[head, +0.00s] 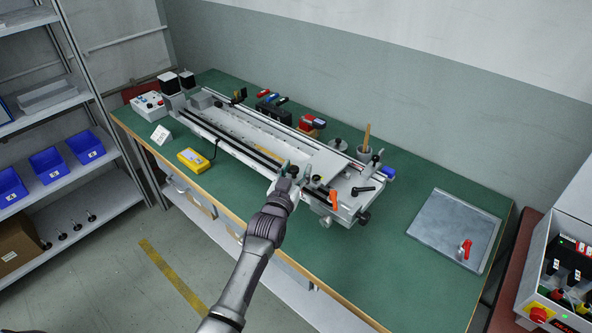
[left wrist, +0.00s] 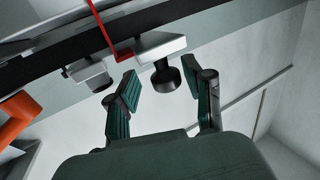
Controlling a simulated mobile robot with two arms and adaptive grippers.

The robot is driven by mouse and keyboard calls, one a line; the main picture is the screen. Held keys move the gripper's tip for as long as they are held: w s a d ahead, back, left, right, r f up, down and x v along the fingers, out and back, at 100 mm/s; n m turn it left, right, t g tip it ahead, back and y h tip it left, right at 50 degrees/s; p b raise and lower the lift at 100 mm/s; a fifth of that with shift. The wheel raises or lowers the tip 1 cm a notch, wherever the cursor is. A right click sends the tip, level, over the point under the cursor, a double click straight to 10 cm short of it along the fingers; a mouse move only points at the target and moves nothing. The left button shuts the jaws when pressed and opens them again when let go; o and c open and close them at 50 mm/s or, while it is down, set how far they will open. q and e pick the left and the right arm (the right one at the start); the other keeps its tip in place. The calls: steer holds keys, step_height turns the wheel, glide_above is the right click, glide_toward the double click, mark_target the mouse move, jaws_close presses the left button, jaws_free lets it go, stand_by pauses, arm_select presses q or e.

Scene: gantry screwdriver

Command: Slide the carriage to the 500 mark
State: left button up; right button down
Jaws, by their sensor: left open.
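The long grey gantry (head: 235,127) lies along the green workbench. Its pale carriage (head: 318,162) is toward the right end of the rails. My left gripper (head: 285,175) is at the front edge of the carriage, open and empty. In the left wrist view, a black knob (left wrist: 166,76) under a pale block (left wrist: 150,47) shows between the open green-padded fingers (left wrist: 166,94). I cannot tell whether either finger touches it. A red pointer (left wrist: 123,56) shows beside the block. The scale numbers are too small to read. My right gripper is not in view.
An orange handle (head: 333,199) is right of my left gripper. A yellow device (head: 193,160) lies on the bench in front of the gantry. A grey plate (head: 455,231) with a red handle lies on the right. The bench front right is clear.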

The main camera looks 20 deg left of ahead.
arm_select(q)
steer(key=shift+a, duration=0.1)
steer(key=shift+s, duration=0.3)
steer(key=s, duration=1.1)
steer(key=shift+s+a, duration=0.2)
steer(key=shift+a, duration=0.05)
